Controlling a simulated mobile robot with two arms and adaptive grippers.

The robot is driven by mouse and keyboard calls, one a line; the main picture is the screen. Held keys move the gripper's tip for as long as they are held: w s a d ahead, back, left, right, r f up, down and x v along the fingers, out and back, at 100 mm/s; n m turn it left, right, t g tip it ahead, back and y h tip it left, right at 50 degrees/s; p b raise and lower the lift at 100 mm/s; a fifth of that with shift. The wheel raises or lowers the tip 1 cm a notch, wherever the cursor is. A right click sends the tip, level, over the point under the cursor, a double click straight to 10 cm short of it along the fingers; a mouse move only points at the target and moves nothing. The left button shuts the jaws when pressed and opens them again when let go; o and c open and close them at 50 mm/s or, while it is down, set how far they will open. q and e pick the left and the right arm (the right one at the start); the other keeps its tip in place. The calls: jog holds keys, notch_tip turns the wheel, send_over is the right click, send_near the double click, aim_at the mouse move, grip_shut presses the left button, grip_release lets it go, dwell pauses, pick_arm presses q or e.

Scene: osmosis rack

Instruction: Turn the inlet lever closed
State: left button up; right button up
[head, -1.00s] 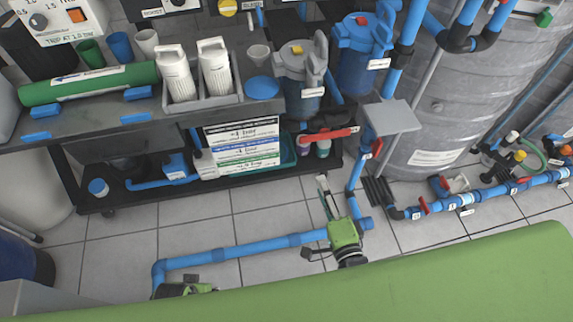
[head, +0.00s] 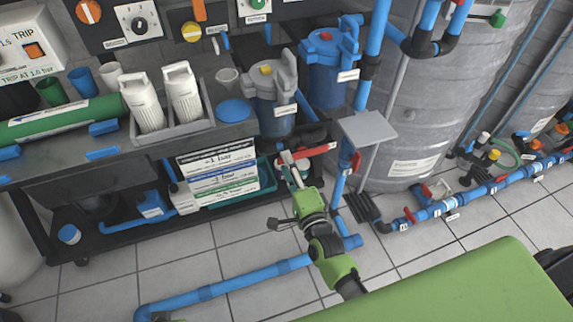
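The finger gap is too small to judge. Another red lever (head: 356,161) sits on the upright blue pipe just right. My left gripper does not show.
Two filter housings (head: 272,90) (head: 330,68) hang above the lever. A grey plate (head: 368,128) sticks out to the right. A blue floor pipe (head: 240,284) runs below my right arm. A large grey tank (head: 440,110) stands behind.

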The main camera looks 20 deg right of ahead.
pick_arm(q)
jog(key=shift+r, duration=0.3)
pick_arm(e)
jog(key=shift+w, duration=0.55)
grip_shut()
